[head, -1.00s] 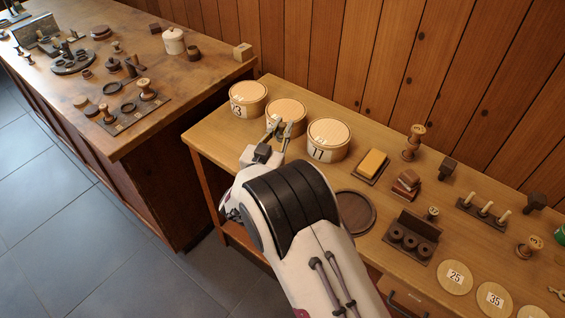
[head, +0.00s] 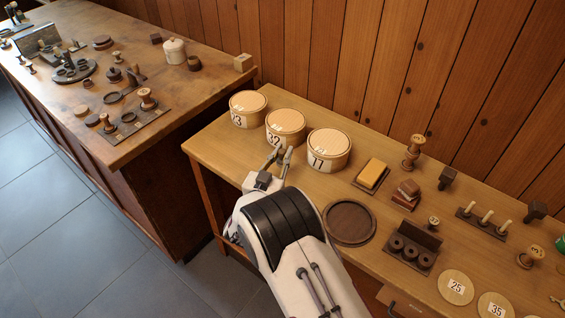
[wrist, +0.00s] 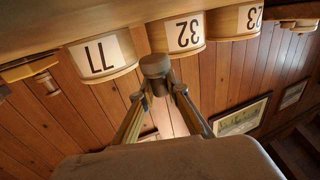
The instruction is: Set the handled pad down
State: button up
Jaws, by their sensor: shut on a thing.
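My gripper (head: 279,156) is over the near left part of the right-hand bench, in front of the round boxes. In the wrist view its two fingers (wrist: 158,92) are closed on a small dark piece with a rounded end (wrist: 155,66). This seems to be the handled pad; its underside is not clear. In the head view the held piece is too small and too covered to make out. It appears to be off the bench, apart from the boxes.
Round pale boxes labelled 32 (head: 286,127) and 77 (head: 329,150) stand behind the gripper, with another box (head: 248,109) to their left. A dark round tray (head: 350,222) lies empty to the right. A yellow block (head: 372,173) and a dark holed rack (head: 412,248) stand further right.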

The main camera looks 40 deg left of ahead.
jog(key=shift+f, duration=0.1)
jog(key=shift+f, duration=1.75)
jog(key=shift+f, duration=0.1)
jog(key=o, duration=0.8)
jog(key=shift+f, duration=0.1)
jog(key=shift+o, duration=0.2)
jog(key=shift+r, duration=0.2)
jog(key=v, duration=1.2)
jog(key=shift+w, duration=0.1)
